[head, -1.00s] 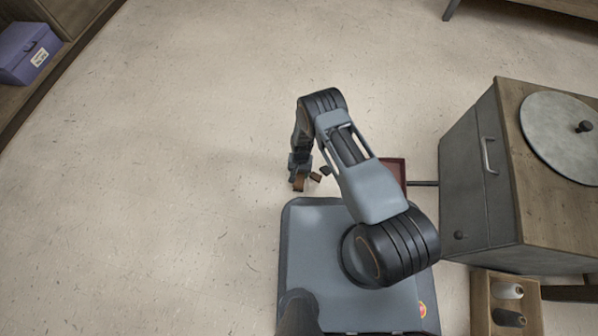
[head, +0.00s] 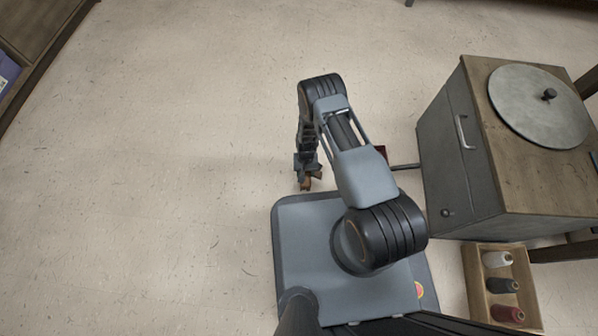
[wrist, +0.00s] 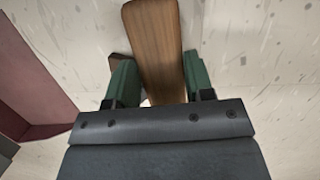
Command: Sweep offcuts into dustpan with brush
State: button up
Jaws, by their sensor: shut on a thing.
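My gripper (wrist: 158,75) has green fingers on both sides of the wooden brush (wrist: 155,35) and is shut on it. In the head view, the brush (head: 304,184) points down to the floor just past the far edge of my base; its bristles cannot be made out. A small brown offcut (head: 316,174) lies right beside it, and a dark offcut (wrist: 121,65) shows by the left finger in the wrist view. The dark red dustpan (wrist: 25,85) lies left in the wrist view. In the head view, the dustpan (head: 381,150) is mostly hidden behind my arm, with its dark handle pointing right.
A grey cabinet (head: 455,165) with a wooden top and round lid stands at the right, near the dustpan's handle. A wooden box of thread spools (head: 472,275) is at lower right. A shelf (head: 40,40) is at far left. The floor on the left is clear.

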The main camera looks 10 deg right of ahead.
jog(key=shift+s+d, duration=0.25)
jog(key=shift+d, duration=2.05)
jog(key=shift+s+d, duration=0.25)
jog(key=shift+d, duration=2)
jog(key=shift+s+d, duration=0.25)
jog(key=shift+d, duration=2.05)
jog(key=shift+s+d+r, duration=0.1)
jog(key=shift+d, duration=0.95)
jog(key=shift+s+d+r, duration=0.1)
jog(key=shift+d+r, duration=0.05)
jog(key=shift+d, duration=0.9)
jog(key=shift+s+d+r, duration=0.1)
jog(key=shift+d, duration=0.95)
jog(key=s+p+v, duration=0.1)
jog(key=p+v, duration=0.4)
jog(key=v, duration=0.1)
jog(key=shift+s+r, duration=0.25)
jog(key=shift+r, duration=0.35)
jog(key=shift+a, duration=0.1)
